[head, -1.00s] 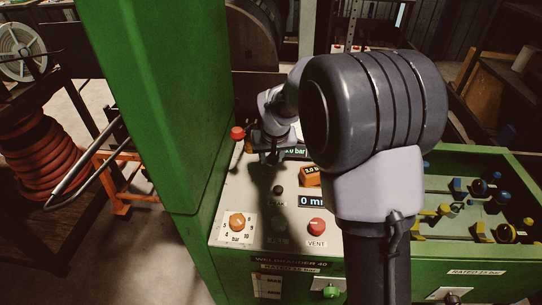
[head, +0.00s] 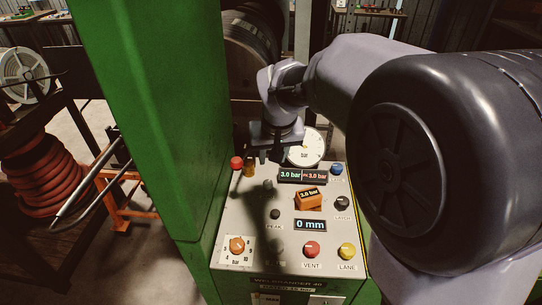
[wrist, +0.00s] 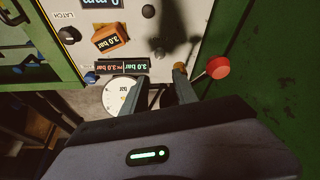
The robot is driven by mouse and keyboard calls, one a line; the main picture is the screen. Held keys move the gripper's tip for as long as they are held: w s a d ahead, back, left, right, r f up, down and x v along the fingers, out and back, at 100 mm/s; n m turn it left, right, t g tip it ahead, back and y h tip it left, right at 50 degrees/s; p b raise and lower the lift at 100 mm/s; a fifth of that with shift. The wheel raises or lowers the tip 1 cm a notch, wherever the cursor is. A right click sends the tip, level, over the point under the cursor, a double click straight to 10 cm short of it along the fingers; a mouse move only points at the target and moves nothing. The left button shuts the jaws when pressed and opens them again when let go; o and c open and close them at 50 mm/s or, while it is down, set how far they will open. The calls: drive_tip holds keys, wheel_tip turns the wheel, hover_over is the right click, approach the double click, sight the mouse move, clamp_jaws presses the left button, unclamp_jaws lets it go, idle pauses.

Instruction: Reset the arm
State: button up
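My gripper (head: 263,156) hangs above the back left part of the control panel (head: 235,210), near the red-knobbed lever (head: 237,163). In the wrist view its two fingers (wrist: 162,84) are apart, with nothing held between them. The red knob (wrist: 218,68) is just to the right of the fingers there. The round gauge (head: 307,148) stands beside the gripper in the head view and is partly hidden behind a finger in the wrist view (wrist: 117,97). My arm covers the right side of the head view.
A tall green post (head: 150,110) stands close left of the panel. The panel carries an orange block reading 3.0 bar (head: 309,199), a red VENT button (head: 312,250), a yellow LANE button (head: 347,250) and an orange dial (head: 237,244). A red hose coil (head: 42,165) lies far left.

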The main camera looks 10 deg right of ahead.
idle(0.3)
drive_tip(key=s+a+r+m+y, duration=0.1)
drive_tip(key=s+m, duration=0.1)
drive_tip(key=s, duration=1.1)
drive_tip(key=s+a+r+m+t+y+b, duration=0.1)
drive_tip(key=s+a, duration=0.1)
drive_tip(key=s, duration=1.1)
drive_tip(key=shift+s+a+r+m, duration=0.15)
drive_tip(key=shift+s+m, duration=0.05)
drive_tip(key=shift+m, duration=0.2)
idle(0.5)
